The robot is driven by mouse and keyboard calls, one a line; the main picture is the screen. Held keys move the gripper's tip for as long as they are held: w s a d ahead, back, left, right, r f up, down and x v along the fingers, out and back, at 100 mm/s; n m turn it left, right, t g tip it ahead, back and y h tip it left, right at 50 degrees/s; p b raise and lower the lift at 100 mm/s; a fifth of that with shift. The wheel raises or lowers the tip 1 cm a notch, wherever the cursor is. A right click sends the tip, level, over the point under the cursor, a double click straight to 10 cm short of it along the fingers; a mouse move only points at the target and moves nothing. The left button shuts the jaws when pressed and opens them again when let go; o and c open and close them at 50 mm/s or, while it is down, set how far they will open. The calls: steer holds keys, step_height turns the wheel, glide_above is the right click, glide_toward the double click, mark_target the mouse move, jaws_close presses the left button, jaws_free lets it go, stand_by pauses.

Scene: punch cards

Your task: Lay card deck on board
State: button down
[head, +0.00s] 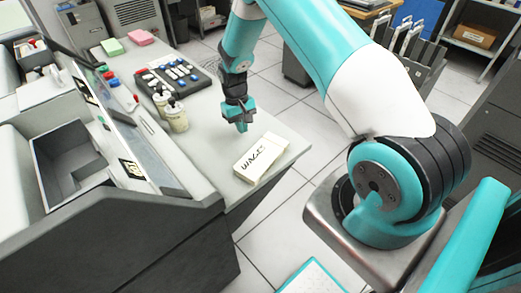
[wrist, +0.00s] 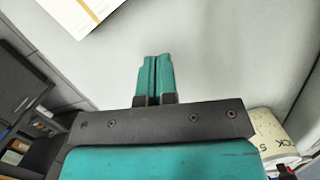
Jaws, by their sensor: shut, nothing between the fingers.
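The card deck (head: 260,157) is a pale cream block with dark handwriting that looks like "WAGES". It lies flat on the grey desk near its right edge. In the wrist view a white piece with a yellowish strip, likely the deck (wrist: 88,10), is cut off at the top left. My gripper (head: 242,126) points down above the desk, behind the deck and apart from it. Its teal fingers (wrist: 154,62) are together with nothing between them. A dark board with coloured keys (head: 160,68) sits farther back on the desk; I cannot tell whether it is the task's board.
Two cream bottles (head: 177,117) stand left of my gripper; one labelled bottle (wrist: 277,135) shows at lower right in the wrist view. A slanted console (head: 140,155) borders the desk's left.

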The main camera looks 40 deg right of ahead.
mark_target(262, 157)
steer(key=s+p, duration=0.1)
steer(key=s, duration=0.2)
steer(key=s+a+p, duration=0.1)
steer(key=s, duration=0.7)
steer(key=shift+a+r+p, duration=0.15)
steer(key=shift+a+p, duration=0.15)
steer(key=shift+p, duration=0.1)
steer(key=shift+s+f, duration=0.2)
steer(key=shift+s, duration=0.05)
steer(key=shift+f, duration=0.75)
